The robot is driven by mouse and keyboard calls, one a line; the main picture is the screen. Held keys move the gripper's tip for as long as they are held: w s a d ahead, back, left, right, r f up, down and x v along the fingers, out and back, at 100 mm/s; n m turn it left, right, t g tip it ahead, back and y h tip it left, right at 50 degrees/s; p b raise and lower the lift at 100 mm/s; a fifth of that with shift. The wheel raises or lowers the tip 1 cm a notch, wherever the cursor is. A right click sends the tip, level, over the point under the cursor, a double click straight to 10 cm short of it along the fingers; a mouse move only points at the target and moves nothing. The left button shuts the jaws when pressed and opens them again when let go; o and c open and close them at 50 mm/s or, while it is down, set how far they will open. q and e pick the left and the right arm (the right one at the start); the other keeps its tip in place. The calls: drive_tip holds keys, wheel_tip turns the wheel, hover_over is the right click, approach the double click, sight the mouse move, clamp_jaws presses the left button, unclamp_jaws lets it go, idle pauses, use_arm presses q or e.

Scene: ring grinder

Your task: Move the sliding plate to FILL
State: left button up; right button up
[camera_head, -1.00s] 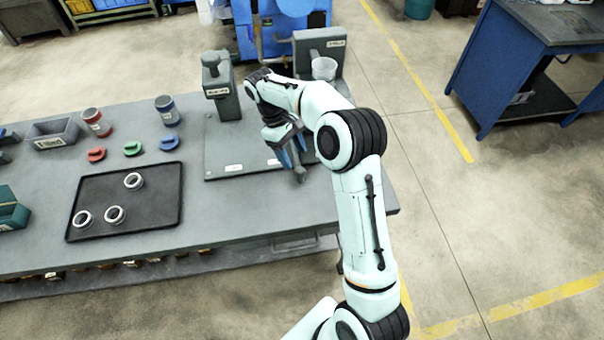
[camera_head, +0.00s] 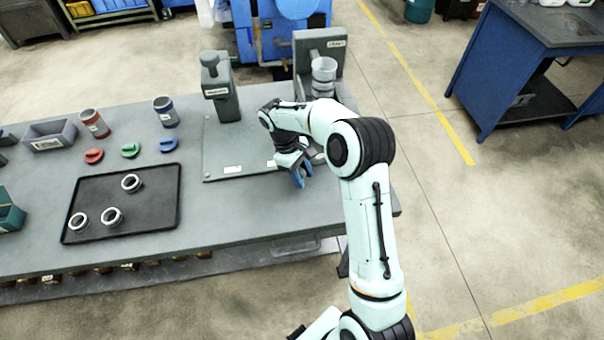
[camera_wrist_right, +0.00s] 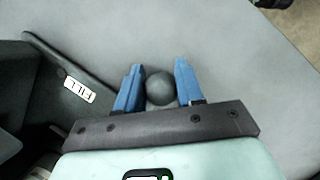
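My right gripper (camera_head: 301,180) is over the right part of the grey bench, pointing down. In the right wrist view its two blue fingers (camera_wrist_right: 158,82) stand apart, one on each side of a round dark grey knob (camera_wrist_right: 160,89). Narrow gaps seem to show beside the knob; firm contact cannot be seen. A white FILL label (camera_wrist_right: 78,90) lies on a dark grey surface to the left of the fingers. In the head view a flat grey plate (camera_head: 225,145) with small white labels lies left of my gripper. My arm hides its right part, and the sliding plate cannot be told apart there. My left gripper is not in view.
A grey post (camera_head: 220,90) and a grey upright housing (camera_head: 318,50) with a clear cup (camera_head: 323,70) stand behind my gripper. A black tray (camera_head: 150,212) with three rings lies to the left. The bench front between tray and gripper is clear.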

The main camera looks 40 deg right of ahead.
clamp_jaws()
drive_tip(key=s+d, duration=0.2)
drive_tip(key=d, duration=0.1)
drive_tip(key=shift+s+d, duration=0.1)
drive_tip(key=shift+d, duration=0.15)
drive_tip(key=o, duration=0.7)
unclamp_jaws()
drive_tip(key=o, duration=0.3)
drive_tip(key=shift+r, duration=0.15)
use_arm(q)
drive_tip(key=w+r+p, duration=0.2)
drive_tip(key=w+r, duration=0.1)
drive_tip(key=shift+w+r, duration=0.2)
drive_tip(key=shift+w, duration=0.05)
use_arm(e)
drive_tip(key=v, duration=1.3)
drive_tip(key=shift+w, duration=0.2)
